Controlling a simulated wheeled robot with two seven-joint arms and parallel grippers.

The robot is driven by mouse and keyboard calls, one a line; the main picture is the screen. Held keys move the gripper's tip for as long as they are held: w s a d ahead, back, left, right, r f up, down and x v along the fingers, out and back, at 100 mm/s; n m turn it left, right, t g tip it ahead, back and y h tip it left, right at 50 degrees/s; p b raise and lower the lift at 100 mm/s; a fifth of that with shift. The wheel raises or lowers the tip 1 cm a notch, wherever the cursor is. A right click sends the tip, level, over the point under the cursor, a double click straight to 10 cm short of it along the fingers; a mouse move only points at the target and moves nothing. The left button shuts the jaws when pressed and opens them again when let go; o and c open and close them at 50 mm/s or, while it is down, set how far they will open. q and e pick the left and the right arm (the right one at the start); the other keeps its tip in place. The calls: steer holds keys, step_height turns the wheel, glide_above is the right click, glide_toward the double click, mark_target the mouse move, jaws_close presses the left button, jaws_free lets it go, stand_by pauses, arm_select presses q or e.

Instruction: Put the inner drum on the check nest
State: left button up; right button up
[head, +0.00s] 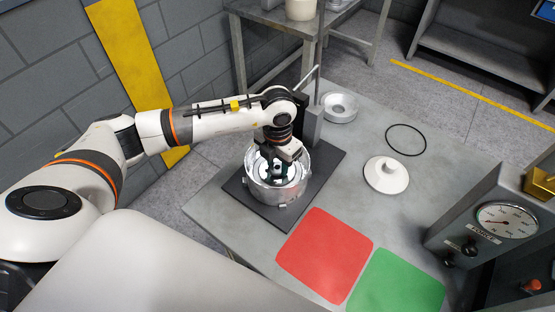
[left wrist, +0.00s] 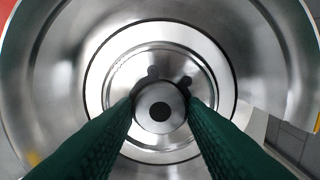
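A shiny round metal housing (head: 262,192) stands on a dark base plate (head: 239,195) on the grey table. My left gripper (head: 274,175) reaches straight down into it. In the left wrist view, bright concentric metal rings (left wrist: 100,90), seemingly the inner drum, lie inside the wider metal wall (left wrist: 50,60). The two green fingers (left wrist: 160,107) sit on both sides of the round central hub (left wrist: 160,92) and appear to touch it. The check nest cannot be named surely; a white flanged disc (head: 386,179) and a metal ring part (head: 339,108) lie to the right. My right gripper is not in view.
A thin black ring (head: 406,126) lies on the table. Red (head: 325,254) and green (head: 396,284) mats lie at the front. A force-gauge unit (head: 490,230) stands at the right. A grey upright post (head: 309,122) rises behind the housing. Bare table lies between these parts.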

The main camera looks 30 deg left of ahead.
mark_target(278, 170)
arm_select(q)
steer(key=o, duration=0.3)
steer(key=shift+s+r, duration=0.1)
steer(key=shift+o, duration=0.2)
steer(key=shift+r, duration=0.1)
steer(key=shift+r, duration=0.2)
step_height(278, 170, up, 12)
steer(key=b, duration=0.3)
steer(key=shift+f, duration=0.25)
